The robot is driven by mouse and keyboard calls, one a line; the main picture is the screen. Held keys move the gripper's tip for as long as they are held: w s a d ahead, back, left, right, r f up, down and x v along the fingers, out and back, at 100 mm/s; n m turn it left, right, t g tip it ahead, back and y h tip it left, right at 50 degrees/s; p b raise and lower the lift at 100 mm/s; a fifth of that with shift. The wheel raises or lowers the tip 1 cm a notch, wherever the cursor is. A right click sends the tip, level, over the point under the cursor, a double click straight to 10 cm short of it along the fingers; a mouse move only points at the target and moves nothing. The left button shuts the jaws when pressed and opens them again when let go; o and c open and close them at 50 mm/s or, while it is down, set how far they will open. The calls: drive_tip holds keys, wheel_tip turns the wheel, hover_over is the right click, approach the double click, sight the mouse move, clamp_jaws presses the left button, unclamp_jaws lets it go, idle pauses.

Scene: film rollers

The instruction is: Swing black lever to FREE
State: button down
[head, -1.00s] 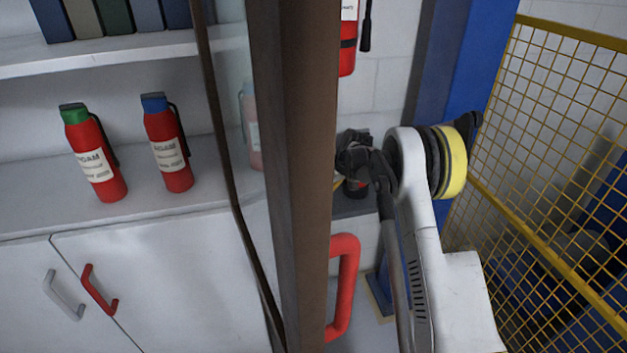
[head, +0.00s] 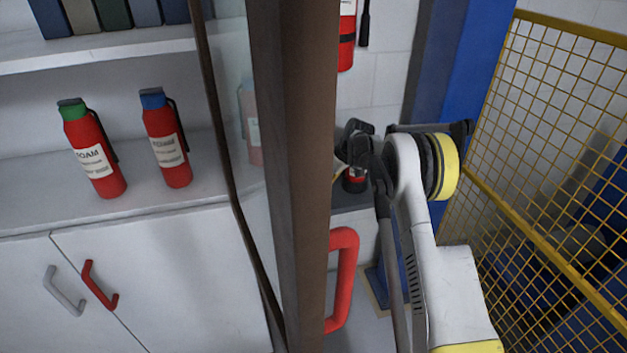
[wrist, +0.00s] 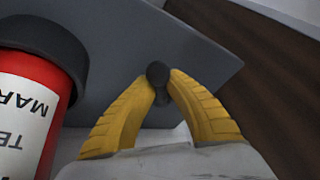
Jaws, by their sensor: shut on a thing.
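The black lever (wrist: 157,72) shows in the wrist view as a dark round knob on a short stem, in front of a grey panel. My gripper (wrist: 161,84) has its two yellow fingers closed around the knob, one on each side. In the head view the wrist and dark gripper parts are beside the brown post, and the fingers are mostly hidden. The lever cannot be made out there, and no FREE marking is readable in either view.
A red bottle (wrist: 27,105) with a black cap is close left of my fingers. The brown post (head: 295,180) with a red handle (head: 346,280) stands left of my arm. A yellow mesh fence (head: 540,150) is on the right. Two red extinguishers (head: 95,155) stand on the left shelf.

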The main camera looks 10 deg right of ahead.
drive_tip(key=c, duration=1.4)
unclamp_jaws()
drive_tip(key=shift+a+r, duration=0.1)
drive_tip(key=shift+a, duration=0.1)
drive_tip(key=shift+d, duration=0.1)
drive_tip(key=v, duration=1.2)
drive_tip(key=shift+s+r, duration=0.2)
drive_tip(key=shift+r, duration=0.05)
